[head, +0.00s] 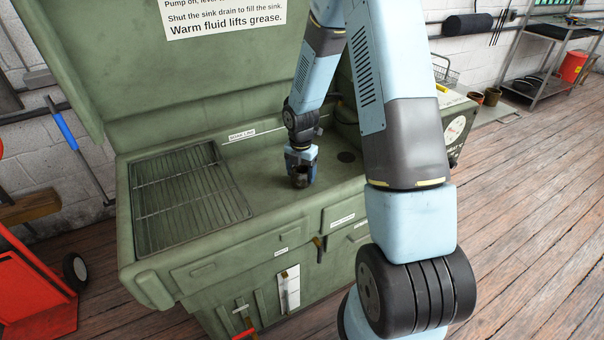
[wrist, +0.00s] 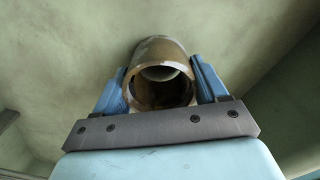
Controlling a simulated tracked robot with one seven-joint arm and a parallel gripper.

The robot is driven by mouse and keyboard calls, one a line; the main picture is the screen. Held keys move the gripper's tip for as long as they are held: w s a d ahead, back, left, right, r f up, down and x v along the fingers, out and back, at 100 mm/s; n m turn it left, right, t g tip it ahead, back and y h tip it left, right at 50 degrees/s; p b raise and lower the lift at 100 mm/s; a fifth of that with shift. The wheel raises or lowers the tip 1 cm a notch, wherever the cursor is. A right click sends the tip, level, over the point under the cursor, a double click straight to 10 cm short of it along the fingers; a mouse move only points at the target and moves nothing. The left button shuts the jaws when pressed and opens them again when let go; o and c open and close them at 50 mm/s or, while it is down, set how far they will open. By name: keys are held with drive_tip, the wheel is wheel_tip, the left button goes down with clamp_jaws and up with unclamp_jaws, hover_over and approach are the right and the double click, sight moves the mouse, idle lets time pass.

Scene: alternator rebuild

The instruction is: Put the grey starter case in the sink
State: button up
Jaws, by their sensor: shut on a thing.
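The grey starter case (wrist: 160,62) is a hollow cylinder, worn and brownish at its open end. In the wrist view it sits between the two blue fingers of my gripper (wrist: 163,85), which is shut on it. In the head view my gripper (head: 301,160) is low inside the green sink (head: 262,200), and the case (head: 301,180) shows dark below its fingers. I cannot tell whether the case touches the sink floor. The round dark drain (head: 346,157) lies to the right of my gripper.
A wire rack (head: 188,195) covers the sink's left part. The raised green lid (head: 200,75) with a sign (head: 225,15) stands behind. A red cart (head: 35,285) is at the left. A shelf (head: 548,75) and red bucket (head: 572,67) stand far right. The wooden floor at right is open.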

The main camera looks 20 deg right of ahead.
drive_tip(key=shift+f, duration=0.3)
drive_tip(key=shift+f, duration=0.1)
drive_tip(key=o, duration=1.7)
